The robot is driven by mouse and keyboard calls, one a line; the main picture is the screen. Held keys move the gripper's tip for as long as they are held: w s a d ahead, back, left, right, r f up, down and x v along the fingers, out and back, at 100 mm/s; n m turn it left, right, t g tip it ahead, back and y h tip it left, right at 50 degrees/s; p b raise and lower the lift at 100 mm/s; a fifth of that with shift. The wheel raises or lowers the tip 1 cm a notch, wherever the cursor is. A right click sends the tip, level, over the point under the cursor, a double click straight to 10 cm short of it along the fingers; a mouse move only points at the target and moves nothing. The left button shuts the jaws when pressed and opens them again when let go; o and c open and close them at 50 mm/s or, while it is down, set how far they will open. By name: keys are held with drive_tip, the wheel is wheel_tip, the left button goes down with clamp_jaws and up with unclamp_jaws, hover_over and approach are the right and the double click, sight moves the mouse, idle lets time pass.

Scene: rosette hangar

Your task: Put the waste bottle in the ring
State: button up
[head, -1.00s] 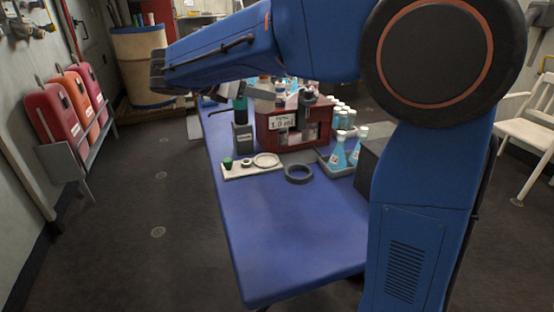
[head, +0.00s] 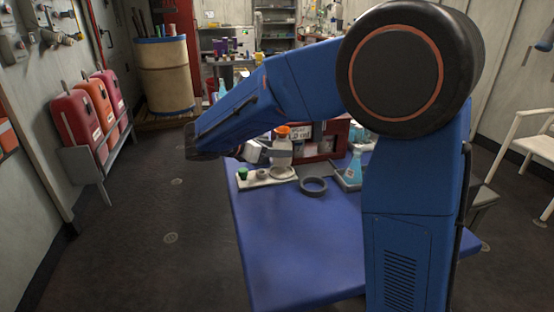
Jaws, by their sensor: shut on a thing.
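The waste bottle, a whitish bottle with an orange cap (head: 282,147), is upright near the table's far left. My gripper (head: 274,152) is shut on it from the left, around its upper part. The bottle's base overlaps the white tray (head: 250,183) in the picture; I cannot tell whether it touches it. The ring, a dark grey open ring (head: 314,187), lies flat on the blue table (head: 300,240), to the right of and nearer than the bottle. The ring is empty. My forearm hides part of the area behind the gripper.
A dark red box with a label (head: 325,146) stands behind the bottle. A grey tray (head: 347,180) with blue-liquid flasks is right of the ring, partly hidden by my arm. A green-capped item (head: 242,174) is on the white tray's left. The table's front is clear.

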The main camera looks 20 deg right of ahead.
sight(276, 165)
drive_tip(key=shift+f, duration=1.8)
drive_tip(key=shift+f, duration=0.2)
drive_tip(key=o, duration=1.1)
drive_tip(key=shift+r, duration=0.15)
drive_tip(key=shift+a+r, duration=0.15)
drive_tip(key=v, duration=1.1)
drive_tip(key=shift+s+a, duration=0.2)
drive_tip(key=shift+a, duration=0.05)
drive_tip(key=shift+r, duration=0.1)
